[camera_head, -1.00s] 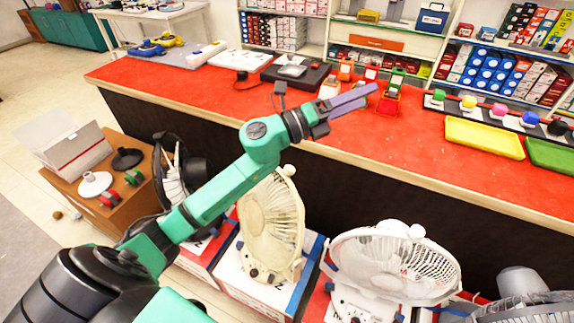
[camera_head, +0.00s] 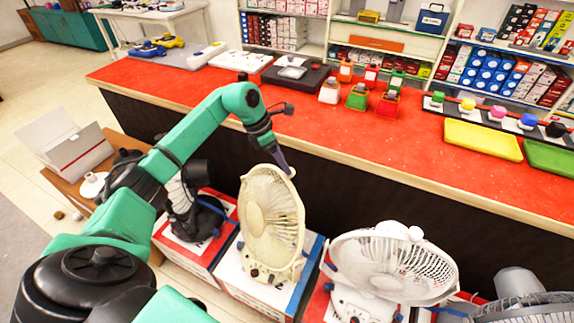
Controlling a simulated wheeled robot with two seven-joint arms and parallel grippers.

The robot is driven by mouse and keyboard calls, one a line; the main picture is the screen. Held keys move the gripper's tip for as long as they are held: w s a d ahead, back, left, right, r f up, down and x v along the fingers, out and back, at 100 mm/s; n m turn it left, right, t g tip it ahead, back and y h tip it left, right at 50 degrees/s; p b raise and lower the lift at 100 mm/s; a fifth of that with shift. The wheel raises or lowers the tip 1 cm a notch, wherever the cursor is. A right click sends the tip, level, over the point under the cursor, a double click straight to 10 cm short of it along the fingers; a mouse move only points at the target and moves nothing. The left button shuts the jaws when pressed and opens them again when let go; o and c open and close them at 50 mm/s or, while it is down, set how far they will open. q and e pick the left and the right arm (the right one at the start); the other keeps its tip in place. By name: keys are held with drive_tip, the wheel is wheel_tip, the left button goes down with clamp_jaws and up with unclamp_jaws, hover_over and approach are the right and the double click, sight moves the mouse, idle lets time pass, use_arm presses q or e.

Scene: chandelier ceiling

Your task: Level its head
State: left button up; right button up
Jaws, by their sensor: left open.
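A cream fan (camera_head: 270,215) stands on a white, blue and red box in the lower middle, its round head near upright. A white fan (camera_head: 395,265) to its right has its head tipped back, facing partly upward. My left gripper (camera_head: 285,165) points down at the top rear edge of the cream fan's head. It is open, with its fingers seen edge-on and nothing visible between them. I cannot tell if they touch the fan. My right gripper is out of view.
A long red counter (camera_head: 440,175) runs behind the fans, holding small coloured bottles (camera_head: 358,97), a yellow tray (camera_head: 483,140) and a green tray (camera_head: 550,156). A grey fan (camera_head: 520,285) is at lower right. An open box (camera_head: 75,150) sits on a brown stand at left.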

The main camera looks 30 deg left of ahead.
use_arm(q)
drive_tip(key=x, duration=0.3)
drive_tip(key=shift+w+d+f, duration=0.1)
drive_tip(key=shift+d+f, duration=0.1)
drive_tip(key=shift+f, duration=0.1)
clamp_jaws()
drive_tip(key=shift+r, duration=0.1)
idle(1.0)
